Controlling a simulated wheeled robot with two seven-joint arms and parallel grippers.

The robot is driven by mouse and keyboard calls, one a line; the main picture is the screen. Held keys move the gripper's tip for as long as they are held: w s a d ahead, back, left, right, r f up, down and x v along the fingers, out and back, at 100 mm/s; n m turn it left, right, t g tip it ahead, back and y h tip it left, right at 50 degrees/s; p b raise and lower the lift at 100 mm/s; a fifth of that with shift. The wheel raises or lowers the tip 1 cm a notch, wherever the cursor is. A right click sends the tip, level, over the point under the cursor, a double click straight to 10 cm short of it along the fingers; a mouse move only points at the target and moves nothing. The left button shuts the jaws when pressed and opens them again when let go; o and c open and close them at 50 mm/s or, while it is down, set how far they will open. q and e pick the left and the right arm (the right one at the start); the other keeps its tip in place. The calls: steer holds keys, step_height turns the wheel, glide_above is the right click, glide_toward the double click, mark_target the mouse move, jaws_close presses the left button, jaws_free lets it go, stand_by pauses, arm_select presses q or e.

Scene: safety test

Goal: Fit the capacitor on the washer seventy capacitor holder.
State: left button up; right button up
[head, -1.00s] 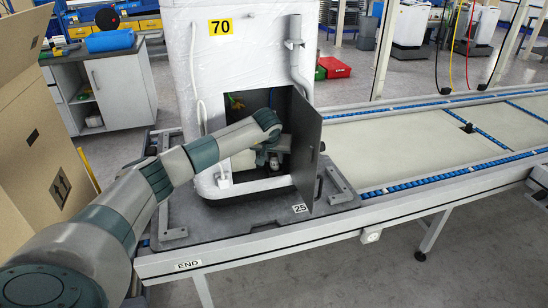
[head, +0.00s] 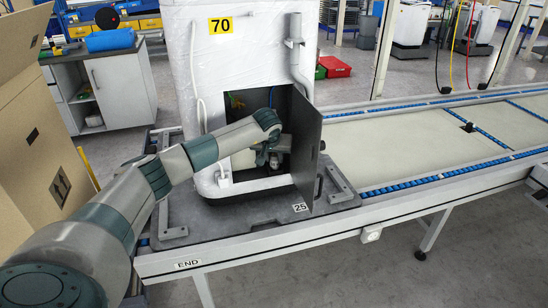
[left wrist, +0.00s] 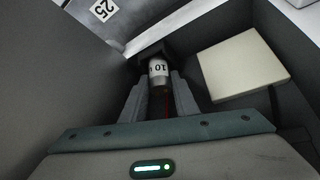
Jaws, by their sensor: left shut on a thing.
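The washer (head: 255,62) with the yellow 70 label stands upright, its low front opening uncovered by a grey door (head: 305,150). My left arm reaches into this opening, and my left gripper (head: 266,157) is just inside, partly in shadow. In the left wrist view, my left gripper (left wrist: 160,92) is shut on the capacitor (left wrist: 158,70), a small pale cylinder with a printed "10" label. A dark fitting (left wrist: 150,50), perhaps the holder, is at the capacitor's far end. I cannot tell whether the capacitor is seated in it. My right gripper is not in view.
The washer stands on a dark pallet (head: 250,226) labelled 25 at the conveyor's end. The open door is close to the right of my gripper. A pale block (left wrist: 242,64) is right of the fingers inside. A cardboard box (head: 40,130) stands at the left.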

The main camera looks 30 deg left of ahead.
arm_select(q)
steer(key=shift+f, duration=0.15)
stand_by(0.4)
steer(key=o, duration=1.1)
steer(key=shift+o, duration=0.2)
